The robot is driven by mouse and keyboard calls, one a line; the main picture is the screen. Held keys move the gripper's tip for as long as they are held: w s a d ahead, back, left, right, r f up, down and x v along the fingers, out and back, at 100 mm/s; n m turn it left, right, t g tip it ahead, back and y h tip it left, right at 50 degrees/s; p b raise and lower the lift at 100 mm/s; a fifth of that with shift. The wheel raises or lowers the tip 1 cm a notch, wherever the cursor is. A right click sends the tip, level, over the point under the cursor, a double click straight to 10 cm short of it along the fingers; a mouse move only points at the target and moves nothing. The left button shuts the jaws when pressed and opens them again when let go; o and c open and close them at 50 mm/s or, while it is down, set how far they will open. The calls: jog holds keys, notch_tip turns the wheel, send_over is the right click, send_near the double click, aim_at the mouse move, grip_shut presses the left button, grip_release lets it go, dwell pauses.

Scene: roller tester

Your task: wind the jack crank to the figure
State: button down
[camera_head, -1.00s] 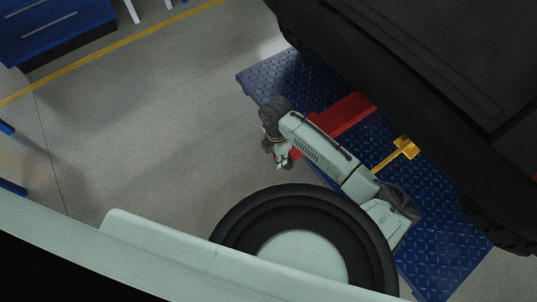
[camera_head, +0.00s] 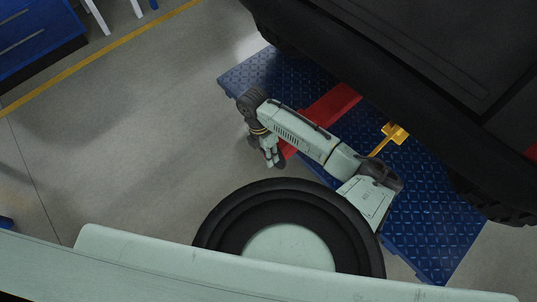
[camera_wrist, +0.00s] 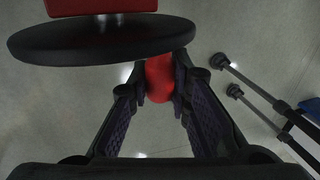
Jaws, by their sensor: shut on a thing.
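The jack (camera_head: 331,103) is a red bar lying on the blue plate, reaching out from under the dark vehicle; it shows red at the top of the wrist view (camera_wrist: 100,6). Its crank is a black disc (camera_wrist: 100,40) with a red knob (camera_wrist: 159,78). In the wrist view my gripper (camera_wrist: 159,85) has its two dark fingers closed on either side of the red knob. In the head view my gripper (camera_head: 272,160) is at the near end of the red jack, and my arm hides part of it. The crank's figure cannot be read in either view.
The blue tread plate (camera_head: 430,215) lies under the vehicle (camera_head: 400,60), with a yellow bracket (camera_head: 393,134) on it. A blue cabinet (camera_head: 35,38) stands at upper left. Black stand legs (camera_wrist: 265,95) show at right in the wrist view. The floor at left is clear.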

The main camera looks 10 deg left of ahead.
jog(key=c, duration=1.5)
grip_release()
jog(key=shift+o, duration=0.2)
jog(key=v, duration=1.2)
